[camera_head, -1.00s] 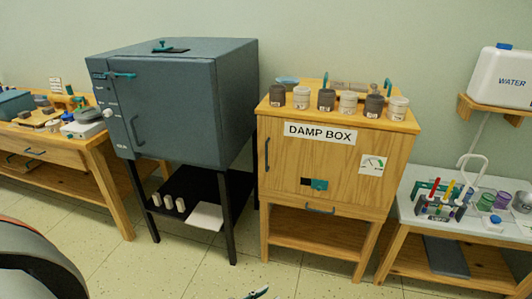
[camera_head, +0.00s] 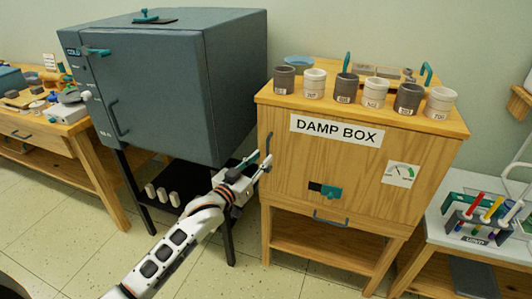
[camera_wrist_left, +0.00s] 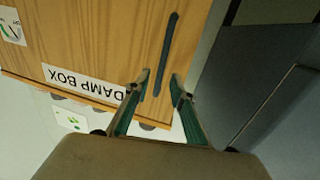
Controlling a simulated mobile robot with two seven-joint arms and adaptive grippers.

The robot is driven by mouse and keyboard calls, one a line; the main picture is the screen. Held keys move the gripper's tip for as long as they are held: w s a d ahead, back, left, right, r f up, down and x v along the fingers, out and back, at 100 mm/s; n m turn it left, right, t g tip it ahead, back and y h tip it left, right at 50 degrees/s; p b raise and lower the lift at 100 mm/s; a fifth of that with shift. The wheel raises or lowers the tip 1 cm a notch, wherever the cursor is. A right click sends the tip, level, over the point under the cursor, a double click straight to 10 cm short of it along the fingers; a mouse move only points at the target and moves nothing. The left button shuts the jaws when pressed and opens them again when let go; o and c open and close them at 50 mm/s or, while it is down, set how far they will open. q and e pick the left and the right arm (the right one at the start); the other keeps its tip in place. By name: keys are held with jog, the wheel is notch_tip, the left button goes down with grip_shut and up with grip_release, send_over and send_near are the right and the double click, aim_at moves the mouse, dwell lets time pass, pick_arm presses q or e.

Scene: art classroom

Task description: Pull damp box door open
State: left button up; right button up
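The damp box (camera_head: 290,165) is a wooden cabinet with a "DAMP BOX" label on its closed front door. A dark upright handle (camera_head: 268,144) sits at the door's left edge; it also shows in the left wrist view (camera_wrist_left: 169,42). My left gripper (camera_head: 261,159) is at this handle, in front of the door's left edge. In the left wrist view my left gripper (camera_wrist_left: 161,82) is open, and the handle's near end appears between its fingertips. I cannot tell whether they touch it. A teal latch (camera_head: 326,190) sits low on the door. My right gripper is not in view.
Several labelled cups (camera_head: 313,84) stand on top of the damp box. A dark blue-grey kiln (camera_head: 165,95) stands close on the left. A drawer handle (camera_head: 330,218) is below the door.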

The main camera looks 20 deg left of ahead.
aim_at(267, 154)
pick_arm(q)
jog(key=x, duration=0.3)
jog(key=shift+w+f+b, duration=0.25)
jog(key=shift+w+b, duration=0.05)
jog(key=shift+w+d+r, duration=0.15)
jog(key=shift+w, duration=0.4)
grip_shut()
